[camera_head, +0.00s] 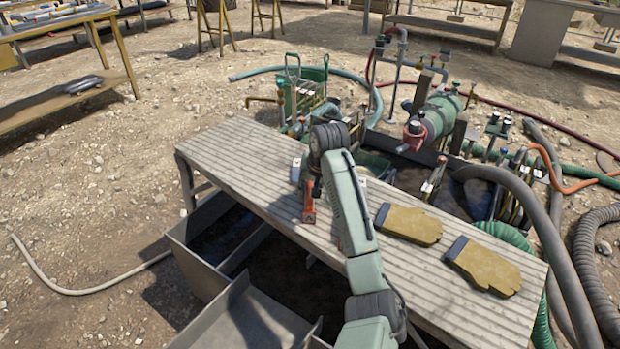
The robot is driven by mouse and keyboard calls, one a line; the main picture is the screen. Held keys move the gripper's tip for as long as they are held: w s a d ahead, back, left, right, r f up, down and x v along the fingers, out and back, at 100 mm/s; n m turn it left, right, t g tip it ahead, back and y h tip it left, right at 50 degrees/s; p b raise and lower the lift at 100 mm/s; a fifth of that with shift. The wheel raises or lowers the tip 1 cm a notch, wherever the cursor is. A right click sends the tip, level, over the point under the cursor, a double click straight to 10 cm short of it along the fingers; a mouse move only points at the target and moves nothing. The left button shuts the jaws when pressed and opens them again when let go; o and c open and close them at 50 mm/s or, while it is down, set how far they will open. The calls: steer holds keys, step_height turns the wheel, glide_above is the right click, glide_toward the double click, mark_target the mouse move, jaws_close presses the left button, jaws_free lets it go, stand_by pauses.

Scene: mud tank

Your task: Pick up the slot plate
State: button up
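I cannot make out with certainty which thing is the slot plate. My pale green arm reaches up over the grey ribbed bench. My gripper is mostly hidden behind the wrist; I cannot see its fingers clearly or whether they hold anything. A small orange-red piece (309,204) with a dark end shows on the bench top, just left of the arm.
The bench (235,160) carries two yellow work gloves (409,223) (484,266) right of my arm. Open grey metal tanks (205,270) lie at its near left. Pipes, valves and a green cylinder (436,117) crowd behind it. Hoses (590,265) run at right. The bench's left end is clear.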

jaws_close()
stand_by(0.6)
steer(key=shift+r, duration=0.15)
